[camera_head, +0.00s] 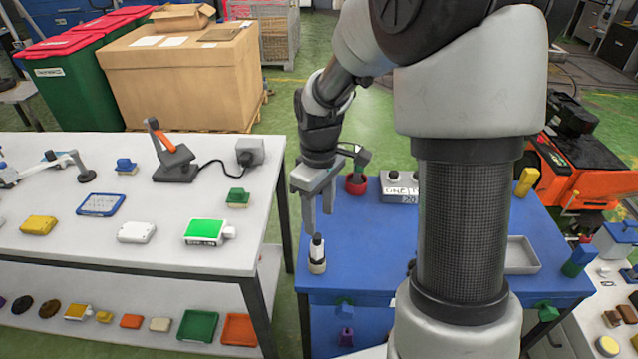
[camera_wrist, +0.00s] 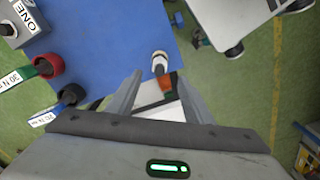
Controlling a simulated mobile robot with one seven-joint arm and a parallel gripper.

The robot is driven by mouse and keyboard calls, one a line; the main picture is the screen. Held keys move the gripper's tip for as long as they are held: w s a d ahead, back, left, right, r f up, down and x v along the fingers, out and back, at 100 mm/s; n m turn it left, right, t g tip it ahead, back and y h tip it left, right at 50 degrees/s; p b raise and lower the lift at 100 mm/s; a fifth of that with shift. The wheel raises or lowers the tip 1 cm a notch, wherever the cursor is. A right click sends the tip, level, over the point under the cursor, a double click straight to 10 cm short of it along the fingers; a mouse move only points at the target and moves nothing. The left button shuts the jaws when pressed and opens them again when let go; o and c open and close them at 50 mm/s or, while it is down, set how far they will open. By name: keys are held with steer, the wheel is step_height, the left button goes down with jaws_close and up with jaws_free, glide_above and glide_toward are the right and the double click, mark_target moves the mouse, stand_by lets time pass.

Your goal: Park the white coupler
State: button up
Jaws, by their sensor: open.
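A small upright piece (camera_head: 317,262), white with a black middle and a pale top, stands on the blue table (camera_head: 345,268) near its left front edge. It is probably the white coupler, but I cannot confirm this. In the wrist view its round white end (camera_wrist: 160,56) shows just beyond the fingertips, between their lines. My gripper (camera_head: 318,224) points down above this piece, open and empty. Its two fingers also show spread apart in the wrist view (camera_wrist: 158,80). I cannot tell the exact gap between fingertips and piece. No separate parking spot is clearly identifiable.
A red round holder (camera_head: 356,186) and a grey labelled box (camera_head: 398,188) stand behind my gripper on the blue table. A grey tray (camera_head: 522,254) lies at its right. A white table (camera_head: 80,240) with several items stands left, across a narrow gap.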

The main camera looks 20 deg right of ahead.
step_height(320, 180, up, 9)
steer(key=shift+f, duration=0.15)
stand_by(1.1)
